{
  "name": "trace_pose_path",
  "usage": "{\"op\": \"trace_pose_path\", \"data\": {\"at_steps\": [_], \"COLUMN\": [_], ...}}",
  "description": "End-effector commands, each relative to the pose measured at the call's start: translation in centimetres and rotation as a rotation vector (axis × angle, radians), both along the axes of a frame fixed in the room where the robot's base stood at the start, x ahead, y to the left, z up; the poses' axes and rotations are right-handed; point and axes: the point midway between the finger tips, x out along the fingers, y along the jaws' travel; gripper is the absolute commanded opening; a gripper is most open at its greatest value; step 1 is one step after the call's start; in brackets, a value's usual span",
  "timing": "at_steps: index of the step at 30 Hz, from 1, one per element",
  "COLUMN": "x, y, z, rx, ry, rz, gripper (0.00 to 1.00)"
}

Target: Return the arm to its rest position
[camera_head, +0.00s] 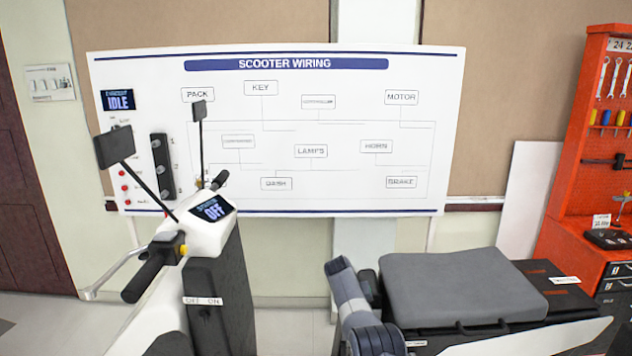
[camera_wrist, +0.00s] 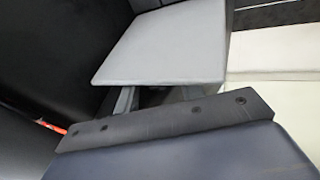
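My arm (camera_head: 352,305) shows in the head view at the bottom centre, as a grey-blue link folded close to the left side of the grey seat (camera_head: 455,283). Its far end is hidden below the frame. In the wrist view a dark blue-grey slab and a black strip with bolts fill the lower part. A light grey flat panel (camera_wrist: 165,45) lies beyond them.
A red tool cabinet (camera_head: 580,190) stands at the right. Some floor shows between column and arm.

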Motion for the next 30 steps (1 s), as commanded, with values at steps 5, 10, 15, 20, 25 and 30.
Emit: {"op": "trace_pose_path", "data": {"at_steps": [5,10,15,20,25,30], "x": [0.0,0.0,0.0,-0.2,-0.7,-1.4], "y": [0.1,0.1,0.1,0.4,1.4,2.7], "z": [0.0,0.0,0.0,0.9,3.0,5.8], "rx": [0.0,0.0,0.0,0.001,0.001,0.0], "ry": [-0.003,-0.004,-0.003,-0.002,-0.001,-0.001], "rz": [0.0,0.001,0.0,0.001,0.002,0.003], "gripper": [0.37,0.37,0.37,0.37,0.37,0.37]}}
